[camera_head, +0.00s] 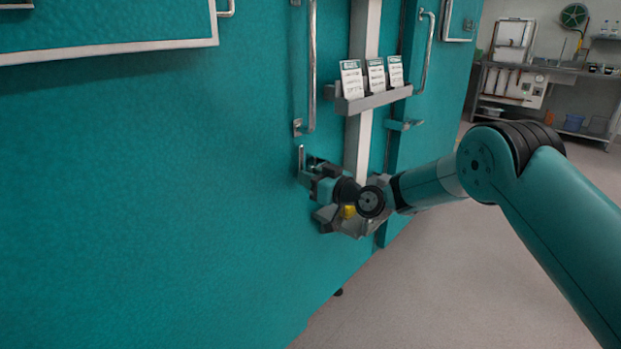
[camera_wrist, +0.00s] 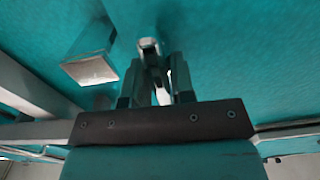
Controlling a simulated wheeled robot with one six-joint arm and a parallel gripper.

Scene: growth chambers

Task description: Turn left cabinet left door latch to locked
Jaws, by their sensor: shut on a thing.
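The left door (camera_head: 200,150) is a large teal panel that fills the left of the head view. Its metal latch (camera_head: 301,157) is small and sits below the long vertical door handle (camera_head: 312,70), near the door's right edge. My gripper (camera_head: 311,172) is at the latch, reaching in from the right, and partly hides it. In the wrist view, my gripper (camera_wrist: 157,82) has its two dark fingers on either side of the latch's light metal lever (camera_wrist: 149,47) and is shut on it. The lever's exact angle is hard to tell.
A grey shelf (camera_head: 375,101) with three label cards stands on a pale post just right of the latch. Another latch (camera_head: 404,125) is on the right door. Floor (camera_head: 440,270) at right is clear.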

